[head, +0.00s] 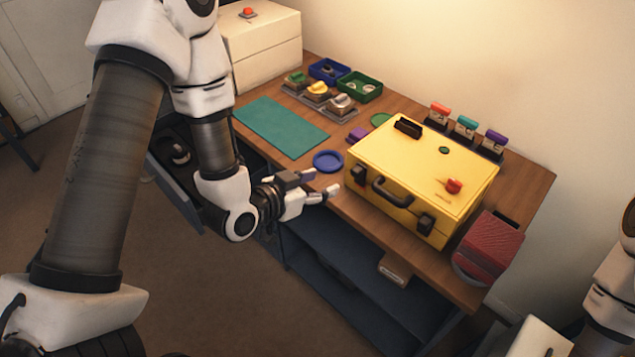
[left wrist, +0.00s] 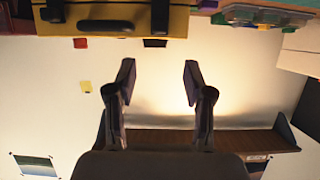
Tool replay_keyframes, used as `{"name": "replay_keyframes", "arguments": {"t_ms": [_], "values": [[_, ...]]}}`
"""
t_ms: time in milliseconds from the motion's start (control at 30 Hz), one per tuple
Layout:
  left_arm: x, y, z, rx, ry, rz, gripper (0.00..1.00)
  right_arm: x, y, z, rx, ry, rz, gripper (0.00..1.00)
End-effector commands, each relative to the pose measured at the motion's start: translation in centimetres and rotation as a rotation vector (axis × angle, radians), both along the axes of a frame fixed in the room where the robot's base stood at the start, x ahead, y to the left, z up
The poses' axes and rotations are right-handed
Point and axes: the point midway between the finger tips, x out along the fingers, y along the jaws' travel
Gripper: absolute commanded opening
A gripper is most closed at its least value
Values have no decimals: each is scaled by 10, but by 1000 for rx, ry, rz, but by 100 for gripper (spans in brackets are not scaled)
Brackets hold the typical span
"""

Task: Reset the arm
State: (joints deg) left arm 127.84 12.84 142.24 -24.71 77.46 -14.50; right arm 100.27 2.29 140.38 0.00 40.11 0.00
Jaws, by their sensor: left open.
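My left gripper (head: 322,184) is open and empty, in front of the desk's front edge, to the left of the yellow case. Its two dark fingers also show apart in the left wrist view (left wrist: 158,75), with nothing between them. My left arm comes in from the upper left and bends down to the gripper. Part of my right arm shows at the right edge of the head view; its gripper is out of view.
A closed yellow case (head: 420,180) stands on the wooden desk (head: 262,92). A blue dish (head: 327,161), a teal mat (head: 281,126) and green and blue trays (head: 359,86) lie left of it. An open drawer (head: 175,185) juts out left.

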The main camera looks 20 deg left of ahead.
Motion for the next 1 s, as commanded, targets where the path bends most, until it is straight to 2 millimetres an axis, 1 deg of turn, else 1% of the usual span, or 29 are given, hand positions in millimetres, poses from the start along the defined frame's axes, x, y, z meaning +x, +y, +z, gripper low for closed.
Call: {"name": "replay_keyframes", "arguments": {"t_ms": [100, 467, 533, 567, 633, 667, 700, 767, 800, 867, 900, 1000], "values": [[-3, 1, 2, 0, -2, -1, 52, 0, 0, 0, 0, 0, 0, 40], [-3, 1, 1, 1, -1, 0, 52, 0, 0, 0, 0, 0, 0, 40], [-5, 1, -4, 1, 10, -1, 52, 0, 0, 0, 0, 0, 0, 40], [-7, 0, -10, 2, 24, -3, 52, 0, 0, 0, 0, 0, 0, 40], [-19, -3, -34, 11, 79, -15, 52, 0, 0, 0, 0, 0, 0, 40], [-27, -6, -49, 18, 114, -24, 52, 0, 0, 0, 0, 0, 0, 40], [-40, -8, -74, 34, 174, -29, 52, 0, 0, 0, 0, 0, 0, 40], [-66, -7, -115, 69, 296, -24, 52, 0, 0, 0, 0, 0, 0, 40], [-87, -5, -144, 93, 399, -14, 52, 0, 0, 0, 0, 0, 0, 40], [-123, 0, -182, 128, 564, 16, 52, 0, 0, 0, 0, 0, 0, 40], [-148, 6, -204, 149, 676, 44, 52, 0, 0, 0, 0, 0, 0, 40], [-204, 21, -238, 190, 934, 152, 52, 0, 0, 0, 0, 0, 0, 40]]}}
